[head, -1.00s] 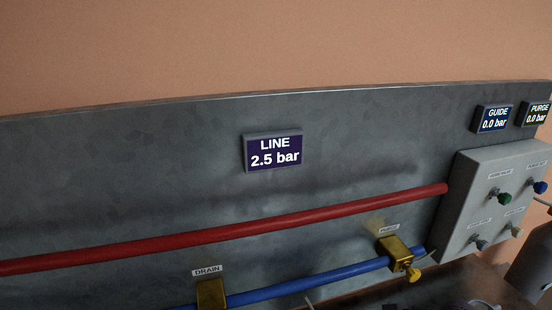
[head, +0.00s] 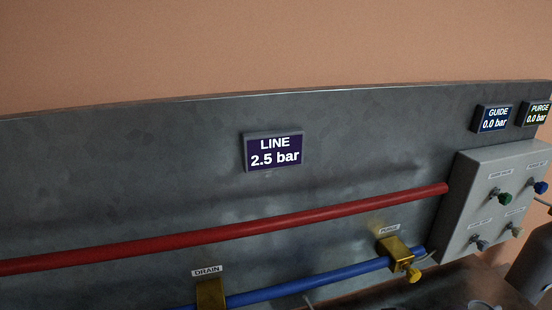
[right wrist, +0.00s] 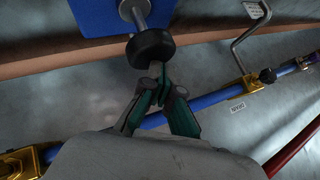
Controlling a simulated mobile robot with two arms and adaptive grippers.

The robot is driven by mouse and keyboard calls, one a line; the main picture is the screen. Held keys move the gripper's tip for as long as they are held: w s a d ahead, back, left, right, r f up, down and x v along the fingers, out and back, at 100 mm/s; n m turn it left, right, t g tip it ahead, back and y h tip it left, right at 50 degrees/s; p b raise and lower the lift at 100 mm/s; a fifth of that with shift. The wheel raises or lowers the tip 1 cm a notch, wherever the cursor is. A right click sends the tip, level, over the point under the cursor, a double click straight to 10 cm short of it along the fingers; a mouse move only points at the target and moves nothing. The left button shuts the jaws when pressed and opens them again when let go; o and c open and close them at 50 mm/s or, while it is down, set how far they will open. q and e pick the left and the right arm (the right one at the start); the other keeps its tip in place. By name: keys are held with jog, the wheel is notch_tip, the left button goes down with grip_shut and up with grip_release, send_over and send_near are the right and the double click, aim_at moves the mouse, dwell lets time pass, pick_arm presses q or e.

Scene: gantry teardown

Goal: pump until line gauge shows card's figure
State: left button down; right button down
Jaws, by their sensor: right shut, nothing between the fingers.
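The line gauge (head: 274,151) is a dark purple display on the grey panel in the head view. It reads 2.5 bar. In the right wrist view, a round black knob (right wrist: 150,48) sits on the end of a metal rod (right wrist: 139,14) in front of a blue block (right wrist: 97,18); I cannot tell for certain that this is the pump handle. My right gripper (right wrist: 159,76) is shut and empty, its fingertips close below the knob. I cannot tell whether they touch it. The card and my left gripper are not in view.
A red pipe (head: 230,232) and a blue pipe (head: 300,286) cross the panel. Brass drain (head: 211,294) and purge (head: 394,250) valves sit on the blue pipe. A grey control box (head: 470,180) stands right, below guide (head: 493,118) and purge (head: 535,113) gauges reading 0.0 bar.

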jog(key=shift+s+f, duration=0.1)
jog(key=shift+f, duration=0.75)
dwell(0.4)
jog(key=shift+r+p, duration=1.95)
jog(key=shift+p, duration=0.2)
notch_tip(320, 180, up, 6)
jog(key=p, duration=0.6)
jog(key=shift+p, duration=0.3)
